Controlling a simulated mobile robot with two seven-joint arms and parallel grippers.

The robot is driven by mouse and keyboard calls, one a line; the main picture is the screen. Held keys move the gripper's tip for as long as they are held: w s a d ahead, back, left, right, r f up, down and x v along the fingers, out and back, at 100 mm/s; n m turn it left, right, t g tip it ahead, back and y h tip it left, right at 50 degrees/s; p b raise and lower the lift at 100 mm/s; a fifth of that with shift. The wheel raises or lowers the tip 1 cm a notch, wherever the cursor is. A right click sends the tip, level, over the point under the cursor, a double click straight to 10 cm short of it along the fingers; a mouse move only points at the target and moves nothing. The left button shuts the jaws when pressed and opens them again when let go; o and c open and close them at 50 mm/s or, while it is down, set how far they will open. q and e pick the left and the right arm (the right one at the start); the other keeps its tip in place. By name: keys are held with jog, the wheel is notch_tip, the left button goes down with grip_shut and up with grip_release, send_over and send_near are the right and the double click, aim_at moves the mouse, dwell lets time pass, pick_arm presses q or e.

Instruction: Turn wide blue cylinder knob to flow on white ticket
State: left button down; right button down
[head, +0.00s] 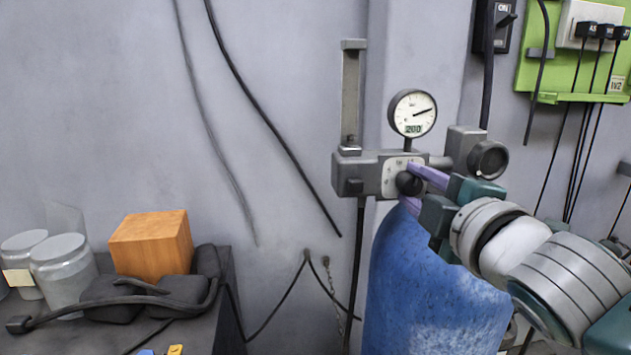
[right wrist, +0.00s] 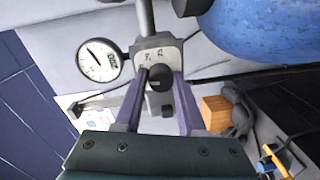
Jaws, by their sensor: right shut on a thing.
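The wide blue cylinder (head: 425,285) stands against the wall in the head view, its blue paint scuffed; part of it also shows in the right wrist view (right wrist: 262,28). Beside its top is a grey regulator block with a pale dial plate (head: 389,176) and a round black knob (head: 406,182). The knob also shows in the right wrist view (right wrist: 160,78). My right gripper (head: 409,186) has its two purple fingers on either side of the knob, shut on it. The dial marks are too small to read. No readable white ticket shows. My left gripper is out of view.
A round gauge (head: 412,112) and an upright tube (head: 352,95) rise from the block. Left, a dark table (head: 225,300) holds jars (head: 62,268) and an orange box (head: 150,243). Cables hang along the wall. A white sheet (right wrist: 92,120) shows in the wrist view, writing unreadable.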

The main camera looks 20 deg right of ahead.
jog(key=shift+m, duration=0.6)
jog(key=c, duration=0.5)
grip_release()
